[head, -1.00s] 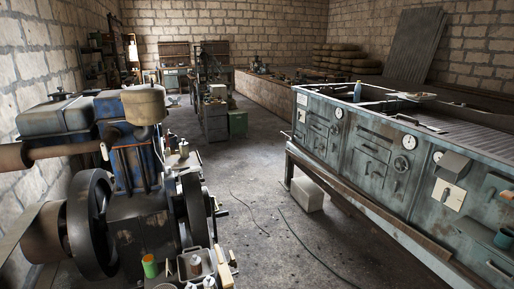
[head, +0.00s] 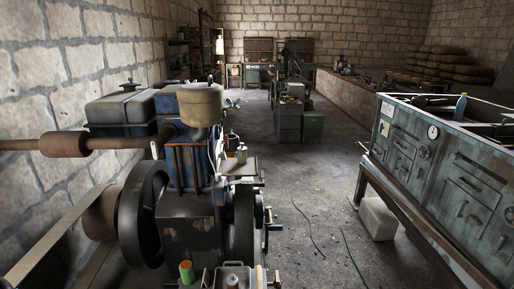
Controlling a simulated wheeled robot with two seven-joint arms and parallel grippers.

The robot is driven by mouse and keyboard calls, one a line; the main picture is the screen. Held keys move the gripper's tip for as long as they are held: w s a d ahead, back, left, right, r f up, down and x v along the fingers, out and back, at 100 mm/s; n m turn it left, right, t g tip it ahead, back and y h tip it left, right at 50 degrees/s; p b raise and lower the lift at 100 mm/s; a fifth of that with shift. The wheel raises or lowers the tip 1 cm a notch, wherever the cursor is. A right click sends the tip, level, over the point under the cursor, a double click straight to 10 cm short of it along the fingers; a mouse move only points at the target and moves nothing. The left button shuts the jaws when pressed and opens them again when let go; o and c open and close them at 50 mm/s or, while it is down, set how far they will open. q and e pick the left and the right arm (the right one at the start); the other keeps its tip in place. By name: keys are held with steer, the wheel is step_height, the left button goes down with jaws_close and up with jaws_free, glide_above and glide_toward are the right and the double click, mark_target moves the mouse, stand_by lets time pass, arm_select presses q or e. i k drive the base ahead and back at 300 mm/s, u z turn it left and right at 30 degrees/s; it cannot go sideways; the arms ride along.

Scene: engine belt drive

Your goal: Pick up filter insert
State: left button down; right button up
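Neither of my grippers shows in the head view. I cannot tell for sure which thing is the filter insert. A small cylinder with a green side and an orange-brown top (head: 187,271) stands at the bottom, in front of the engine (head: 190,200). Beside it is a grey tray (head: 222,270) with a small pale round-topped part (head: 233,281) in it, cut off by the bottom edge. A small metal can (head: 241,153) stands on a ledge to the right of the engine. A beige round canister (head: 200,104) sits on top of the engine.
A large flywheel (head: 144,217) and a belt (head: 58,231) are on the engine's left. A long grey-green bench (head: 455,175) stands at the right, with a pale block (head: 378,219) under it. The floor (head: 310,205) between is open, with thin cables on it.

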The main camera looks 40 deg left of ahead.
mark_target(242, 150)
steer(key=i, duration=3.15)
steer(key=u, duration=3.5)
steer(key=i, duration=0.5)
steer(key=u, duration=0.1)
